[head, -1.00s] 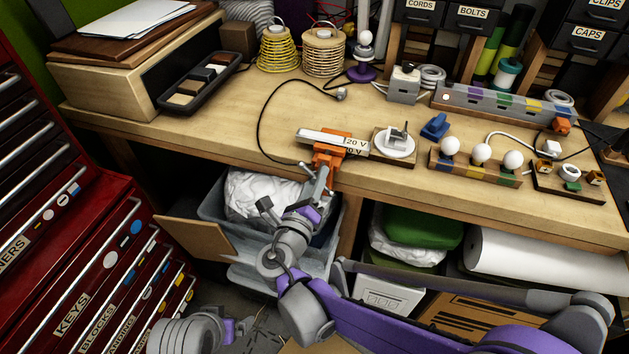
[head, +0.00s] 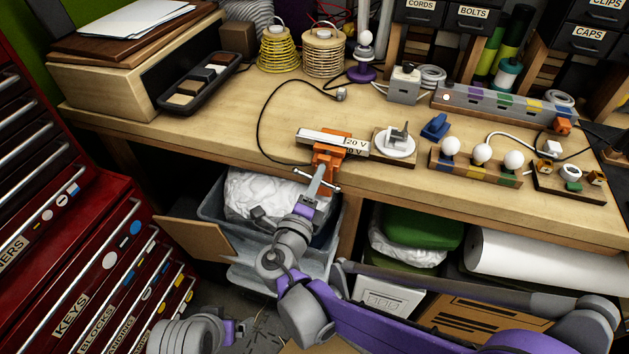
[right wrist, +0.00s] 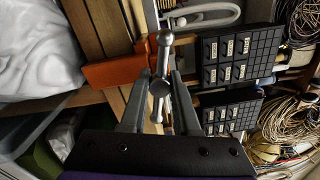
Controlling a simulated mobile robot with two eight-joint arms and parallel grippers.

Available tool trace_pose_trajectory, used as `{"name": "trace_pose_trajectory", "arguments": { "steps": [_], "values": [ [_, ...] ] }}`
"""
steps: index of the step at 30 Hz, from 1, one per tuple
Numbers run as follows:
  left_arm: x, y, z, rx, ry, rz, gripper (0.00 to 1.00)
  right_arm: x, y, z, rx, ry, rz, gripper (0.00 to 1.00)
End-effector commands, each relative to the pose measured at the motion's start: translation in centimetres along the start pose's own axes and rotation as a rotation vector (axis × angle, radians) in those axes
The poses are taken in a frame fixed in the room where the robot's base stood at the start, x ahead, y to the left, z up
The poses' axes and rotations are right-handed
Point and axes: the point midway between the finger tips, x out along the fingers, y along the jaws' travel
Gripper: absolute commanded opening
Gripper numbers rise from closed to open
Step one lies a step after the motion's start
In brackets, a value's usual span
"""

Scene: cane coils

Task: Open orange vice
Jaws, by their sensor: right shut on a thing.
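The orange vice (head: 328,152) is fixed at the front edge of the workbench, with a pale bar marked "20 V" (head: 322,137) at its jaws. Its grey handle bar (head: 334,186) crosses the screw below the bench edge, tilted down to the right. My right gripper (head: 316,190) reaches up from below and is shut on the handle at the screw. In the right wrist view, the handle bar (right wrist: 165,50) stands nearly upright between the fingers, with the orange vice body (right wrist: 112,72) behind. My left wrist shows at the bottom left; its fingers are unclear.
A plug on a round white base (head: 396,146) sits right of the vice. A black cable (head: 262,125) loops on the bench to its left. Below are a bin with a white bag (head: 262,192) and an open wooden door (head: 192,238). Red drawers (head: 95,250) stand left.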

Motion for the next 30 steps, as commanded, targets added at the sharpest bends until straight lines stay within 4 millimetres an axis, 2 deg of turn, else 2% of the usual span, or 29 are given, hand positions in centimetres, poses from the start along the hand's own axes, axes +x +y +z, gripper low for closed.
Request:
{"name": "trace_pose_trajectory", "arguments": {
  "steps": [1,6,16,30],
  "values": [
    [0.0,0.0,0.0,0.000,0.000,0.000,0.98,0.0,0.0,0.0,0.001,0.001,0.001,0.33],
    [0.0,0.0,0.0,0.000,0.000,0.000,0.98,0.0,0.0,0.0,0.002,0.000,0.001,0.60],
    [0.0,0.0,0.0,0.000,0.000,0.000,0.98,-0.3,0.0,0.0,0.002,-0.001,0.001,0.60],
    [-0.2,0.0,-0.1,0.000,0.001,0.000,0.98,-5.0,0.0,0.1,0.002,-0.002,0.001,0.60]
  ]
}}
